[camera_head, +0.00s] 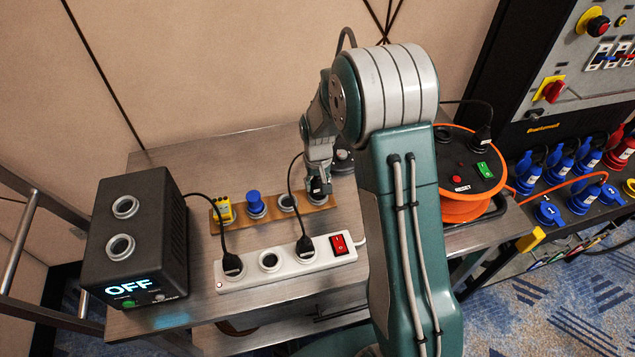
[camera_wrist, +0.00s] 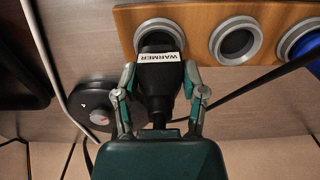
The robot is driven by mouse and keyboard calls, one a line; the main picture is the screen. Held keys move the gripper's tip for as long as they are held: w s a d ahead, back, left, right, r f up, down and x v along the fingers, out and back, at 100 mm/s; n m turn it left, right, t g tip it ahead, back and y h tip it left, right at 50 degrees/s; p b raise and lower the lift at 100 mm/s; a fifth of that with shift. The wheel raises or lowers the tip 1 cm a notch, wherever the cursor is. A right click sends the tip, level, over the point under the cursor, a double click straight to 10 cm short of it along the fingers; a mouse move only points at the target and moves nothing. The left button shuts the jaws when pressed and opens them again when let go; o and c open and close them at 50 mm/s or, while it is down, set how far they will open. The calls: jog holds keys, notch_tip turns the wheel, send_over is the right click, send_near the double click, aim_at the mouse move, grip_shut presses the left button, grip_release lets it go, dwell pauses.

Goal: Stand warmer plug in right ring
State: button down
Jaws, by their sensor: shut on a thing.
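The warmer plug (camera_wrist: 158,75) is black with a white "WARMER" label. My gripper (camera_wrist: 160,88) is shut on it, one finger at each side. In the head view the plug (camera_head: 318,187) is small and partly hidden by my gripper (camera_head: 319,177). The plug is at the right ring of the wooden board (camera_head: 271,213), which is the left ring (camera_wrist: 151,30) in the wrist view. Its front end overlaps the ring's opening; how deep it sits I cannot tell. The neighbouring ring (camera_head: 287,202) is empty.
A yellow plug (camera_head: 222,210) and a blue plug (camera_head: 255,203) stand on the board's left half. A white power strip (camera_head: 287,263) with two plugs lies in front. A black "OFF" box (camera_head: 137,237) stands left, an orange reel (camera_head: 462,205) right. A round black device (camera_head: 343,158) sits behind.

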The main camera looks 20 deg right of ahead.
jog(key=shift+f, duration=0.9)
dwell(0.3)
jog(key=shift+c, duration=0.4)
grip_release()
jog(key=shift+o, duration=0.4)
jog(key=shift+r, duration=3)
jog(key=shift+r, duration=0.1)
